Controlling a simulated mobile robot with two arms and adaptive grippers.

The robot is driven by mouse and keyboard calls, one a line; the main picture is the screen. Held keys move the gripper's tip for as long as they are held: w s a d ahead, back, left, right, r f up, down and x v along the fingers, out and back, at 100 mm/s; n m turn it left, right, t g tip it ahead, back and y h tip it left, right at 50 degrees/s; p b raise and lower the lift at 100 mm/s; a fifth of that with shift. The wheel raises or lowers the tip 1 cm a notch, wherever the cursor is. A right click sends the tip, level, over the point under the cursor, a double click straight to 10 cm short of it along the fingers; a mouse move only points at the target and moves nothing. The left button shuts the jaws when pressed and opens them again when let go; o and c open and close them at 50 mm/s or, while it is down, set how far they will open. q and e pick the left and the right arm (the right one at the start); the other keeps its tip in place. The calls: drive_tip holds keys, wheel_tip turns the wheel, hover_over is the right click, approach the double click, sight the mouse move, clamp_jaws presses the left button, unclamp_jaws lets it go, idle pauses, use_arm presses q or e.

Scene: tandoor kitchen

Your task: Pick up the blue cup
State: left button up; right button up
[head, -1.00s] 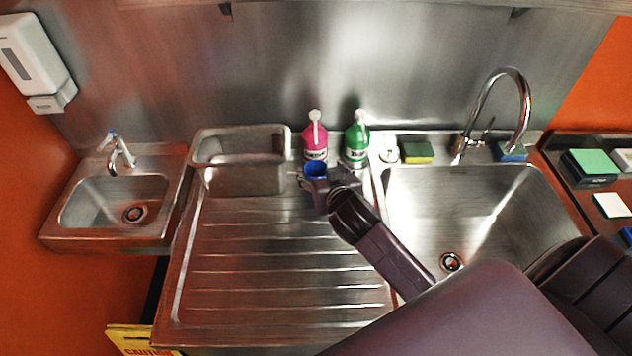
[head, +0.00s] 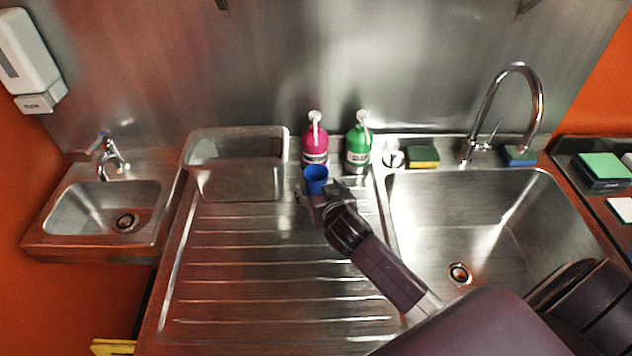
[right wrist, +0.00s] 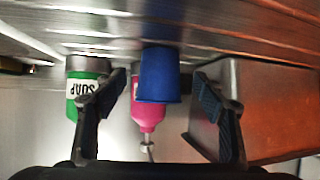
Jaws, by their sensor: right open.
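The blue cup (head: 316,178) stands on the ridged steel drainboard (head: 240,300), in front of the pink bottle. In the right wrist view the blue cup (right wrist: 159,76) appears between the two fingers, upside down in the picture. My right gripper (head: 314,192) is open at the cup's near side, and in the right wrist view its open fingers (right wrist: 160,105) show gaps on both sides of the cup. The cup's lower part is partly hidden by the gripper in the head view. My left gripper is not in view.
A pink bottle (head: 315,142) and a green soap bottle (head: 358,145) stand close behind the cup. A steel tub (head: 240,180) is at its left. The large sink (head: 480,220) with its tall faucet lies right. The front drainboard is clear.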

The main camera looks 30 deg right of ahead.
drive_tip(key=shift+p+x, duration=0.5)
drive_tip(key=shift+x, duration=1.65)
drive_tip(key=c, duration=1.4)
drive_tip(key=shift+s, duration=0.1)
